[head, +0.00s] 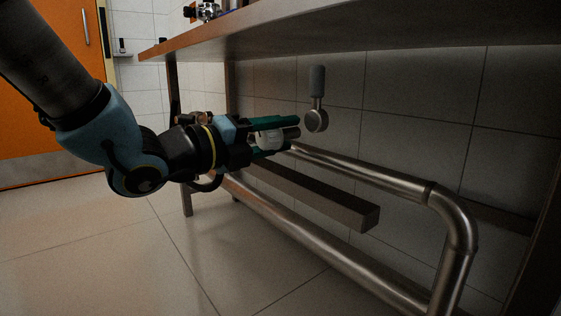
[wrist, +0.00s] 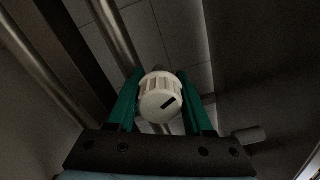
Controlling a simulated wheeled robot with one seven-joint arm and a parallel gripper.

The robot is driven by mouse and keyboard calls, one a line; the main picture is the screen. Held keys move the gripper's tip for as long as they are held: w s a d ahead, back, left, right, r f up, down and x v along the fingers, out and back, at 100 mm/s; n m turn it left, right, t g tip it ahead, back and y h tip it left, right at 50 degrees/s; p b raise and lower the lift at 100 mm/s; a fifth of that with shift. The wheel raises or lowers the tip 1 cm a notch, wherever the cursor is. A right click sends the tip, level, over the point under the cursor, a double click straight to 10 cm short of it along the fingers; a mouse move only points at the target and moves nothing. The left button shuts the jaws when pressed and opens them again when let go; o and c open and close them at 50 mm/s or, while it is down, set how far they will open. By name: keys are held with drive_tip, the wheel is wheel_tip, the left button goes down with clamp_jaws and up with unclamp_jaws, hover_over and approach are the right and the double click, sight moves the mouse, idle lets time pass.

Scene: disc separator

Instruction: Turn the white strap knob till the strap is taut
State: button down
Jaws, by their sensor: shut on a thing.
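The white strap knob (head: 269,140) is under the workbench, between the green fingers of my gripper (head: 283,136). In the wrist view the knob (wrist: 161,97) is ribbed around its side and has a short black mark on its face, slanting up to the right. My gripper (wrist: 162,90) has one finger on each side of it and is shut on it. In the head view the fingers cover part of the knob. I cannot make out the strap in either view.
The workbench top (head: 350,38) hangs over my arm. A bent metal pipe (head: 370,172) and a square beam (head: 330,198) run below the gripper. A round metal part with a grey handle (head: 317,82) is just right of the fingertips. The floor at lower left is clear.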

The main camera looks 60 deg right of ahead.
sight(260, 137)
drive_tip(key=shift+w+f+m+b, duration=0.1)
drive_tip(key=shift+m+b, duration=1.5)
drive_tip(key=shift+b, duration=0.05)
drive_tip(key=shift+c, duration=1.5)
unclamp_jaws()
drive_tip(key=p+v, duration=0.1)
drive_tip(key=v, duration=0.4)
drive_tip(key=p+v, duration=0.2)
drive_tip(key=v, duration=0.2)
drive_tip(key=shift+a+r+p, duration=0.25)
drive_tip(key=shift+a+p, duration=0.05)
drive_tip(key=shift+a, duration=0.05)
drive_tip(key=shift+w+a+f, duration=0.1)
drive_tip(key=shift+w+a, duration=0.05)
drive_tip(key=shift+a, duration=0.35)
drive_tip(key=shift+w, duration=0.1)
